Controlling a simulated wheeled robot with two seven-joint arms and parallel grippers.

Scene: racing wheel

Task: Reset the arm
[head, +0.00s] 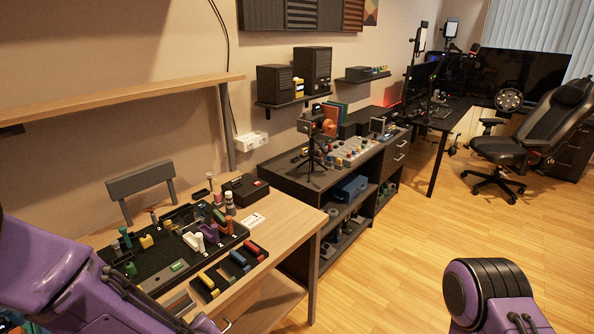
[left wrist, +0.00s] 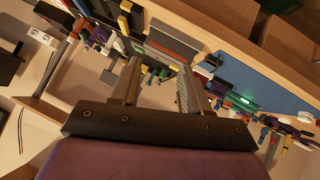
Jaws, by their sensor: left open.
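My left arm (head: 60,275) is purple and black and reaches in from the left, over the near side of the wooden workbench (head: 262,225). My left gripper (left wrist: 158,72) shows in the left wrist view with its two grey fingers apart and nothing between them. Beyond the fingers are the bench and small coloured items, seen tilted. My right arm (head: 494,297) shows only as a purple link with a black ribbed cap at the bottom right of the head view. Its gripper is out of view.
A black mat (head: 150,262) with several small coloured pieces lies on the bench. A black box (head: 246,189) stands behind it. A dark shelf unit (head: 340,178) adjoins the bench on the right. An office chair (head: 530,135) stands farther back. The wooden floor (head: 420,240) between is clear.

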